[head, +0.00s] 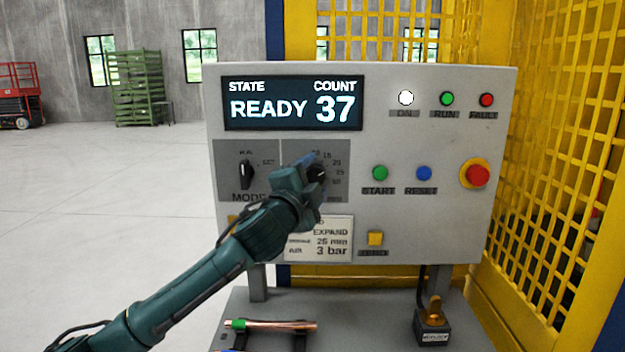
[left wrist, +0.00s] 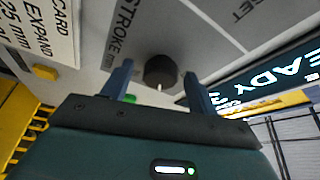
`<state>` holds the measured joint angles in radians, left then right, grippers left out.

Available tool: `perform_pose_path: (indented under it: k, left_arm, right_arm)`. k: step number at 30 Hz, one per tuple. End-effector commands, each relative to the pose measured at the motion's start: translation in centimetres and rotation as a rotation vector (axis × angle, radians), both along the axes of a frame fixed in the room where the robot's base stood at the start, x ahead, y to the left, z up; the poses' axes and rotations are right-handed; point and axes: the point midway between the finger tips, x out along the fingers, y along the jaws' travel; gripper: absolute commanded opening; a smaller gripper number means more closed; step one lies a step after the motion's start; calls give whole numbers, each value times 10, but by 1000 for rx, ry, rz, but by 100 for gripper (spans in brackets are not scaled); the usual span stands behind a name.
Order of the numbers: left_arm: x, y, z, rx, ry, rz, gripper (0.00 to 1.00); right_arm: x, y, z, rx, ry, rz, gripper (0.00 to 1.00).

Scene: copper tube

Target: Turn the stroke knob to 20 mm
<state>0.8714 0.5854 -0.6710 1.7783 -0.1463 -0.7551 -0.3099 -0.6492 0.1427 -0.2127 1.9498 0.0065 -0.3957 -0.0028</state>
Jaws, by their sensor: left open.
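The stroke knob (head: 318,173) is a round dark knob on a grey dial plate of the control panel, with printed numbers around its upper and right side. My left gripper (head: 311,178) is at the knob and partly covers it, so I cannot read its setting. In the left wrist view the knob (left wrist: 160,70) shows between the two open fingers (left wrist: 158,88), with a gap on each side. A small white mark shows on the knob's near edge. My right gripper is not in view.
The mode knob (head: 246,174) is left of the stroke dial. The display (head: 293,103) reads READY, count 37. A green start button (head: 380,173), a blue reset button (head: 424,173) and a red emergency button (head: 477,175) lie to the right. A copper tube (head: 280,324) lies below.

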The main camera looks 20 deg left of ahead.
Motion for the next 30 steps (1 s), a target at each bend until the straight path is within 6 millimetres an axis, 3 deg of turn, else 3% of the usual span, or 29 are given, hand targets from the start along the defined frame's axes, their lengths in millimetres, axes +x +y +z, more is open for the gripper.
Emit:
perform_pose_path:
  k: [8,21,30]
  left_arm:
    - [-12,1,-2,0,-3,-1,59]
    - [-99,9,-15,2,0,-1,59]
    - [-129,12,-17,0,1,0,59]
  right_arm:
    - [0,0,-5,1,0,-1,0]
    - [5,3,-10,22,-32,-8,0]
    - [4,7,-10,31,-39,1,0]
